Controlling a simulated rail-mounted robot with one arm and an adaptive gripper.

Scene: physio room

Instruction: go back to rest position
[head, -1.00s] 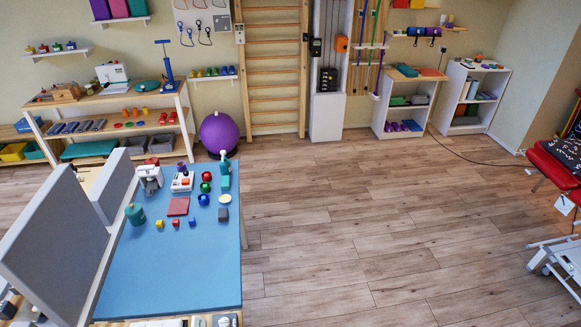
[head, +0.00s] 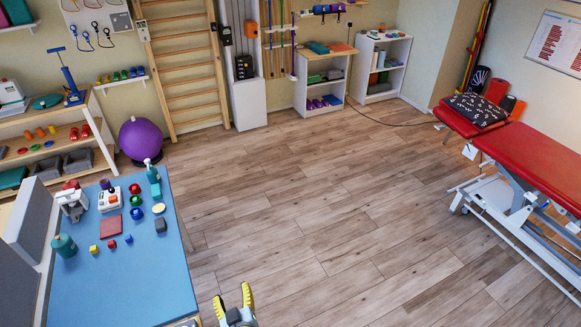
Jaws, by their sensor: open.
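My gripper (head: 240,304) shows at the bottom edge of the head view, left of centre. Its two fingers, with yellow parts, point up in the picture and stand apart with nothing visible between them. It is over the wooden floor (head: 330,210), to the right of the blue-topped table (head: 140,285). The rest of my arm is cut off by the frame's lower edge.
A red treatment couch (head: 535,160) is at the right. The middle floor is clear.

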